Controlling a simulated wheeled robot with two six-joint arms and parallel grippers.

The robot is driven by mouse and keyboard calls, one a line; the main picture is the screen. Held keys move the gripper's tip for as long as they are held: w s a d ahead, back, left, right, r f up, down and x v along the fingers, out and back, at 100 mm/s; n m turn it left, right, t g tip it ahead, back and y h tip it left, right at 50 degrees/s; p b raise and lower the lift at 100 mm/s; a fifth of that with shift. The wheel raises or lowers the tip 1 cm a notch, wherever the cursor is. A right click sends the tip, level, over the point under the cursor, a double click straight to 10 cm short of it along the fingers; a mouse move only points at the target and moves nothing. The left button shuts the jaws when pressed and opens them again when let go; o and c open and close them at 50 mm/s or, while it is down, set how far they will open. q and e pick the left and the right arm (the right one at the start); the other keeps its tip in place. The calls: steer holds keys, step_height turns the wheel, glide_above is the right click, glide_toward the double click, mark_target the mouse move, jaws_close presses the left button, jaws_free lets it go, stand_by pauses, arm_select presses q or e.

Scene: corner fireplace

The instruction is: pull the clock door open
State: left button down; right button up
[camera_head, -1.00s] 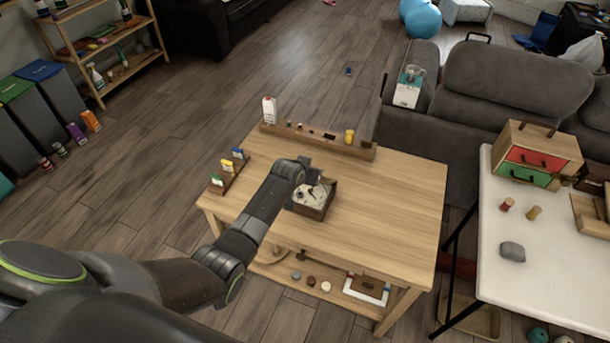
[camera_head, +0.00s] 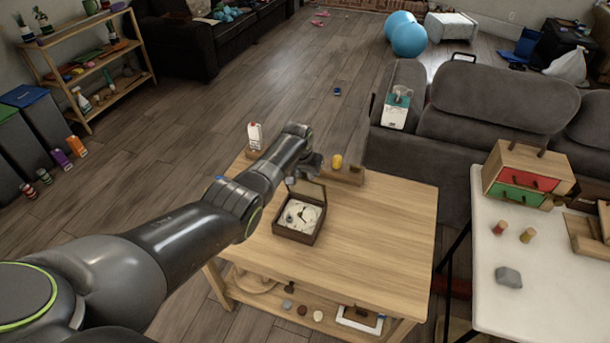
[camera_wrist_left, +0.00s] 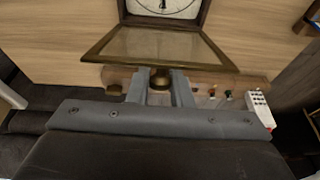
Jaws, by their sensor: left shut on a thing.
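The clock (camera_head: 299,217) is a dark wooden square box with a white dial, lying face up on the light wooden table (camera_head: 375,235). In the left wrist view, the dial (camera_wrist_left: 163,5) shows at the top edge. The clock door (camera_wrist_left: 158,47), a wooden frame with a glass pane, stands swung away from the dial, hinged on the clock's far side. My left gripper (camera_head: 314,168) is beyond the clock. In the wrist view its fingers (camera_wrist_left: 160,84) are shut on the door's round brass knob (camera_wrist_left: 160,77). My right gripper is in neither view.
A wooden rack (camera_head: 345,174) with a yellow item (camera_head: 337,160) lies along the table's far edge, close to my gripper. A grey sofa (camera_head: 395,146) stands behind. The table's right half is clear.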

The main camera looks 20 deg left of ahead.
arm_select(q)
steer(key=shift+w+f, duration=0.1)
steer(key=shift+w, duration=0.25)
steer(key=shift+s, duration=0.2)
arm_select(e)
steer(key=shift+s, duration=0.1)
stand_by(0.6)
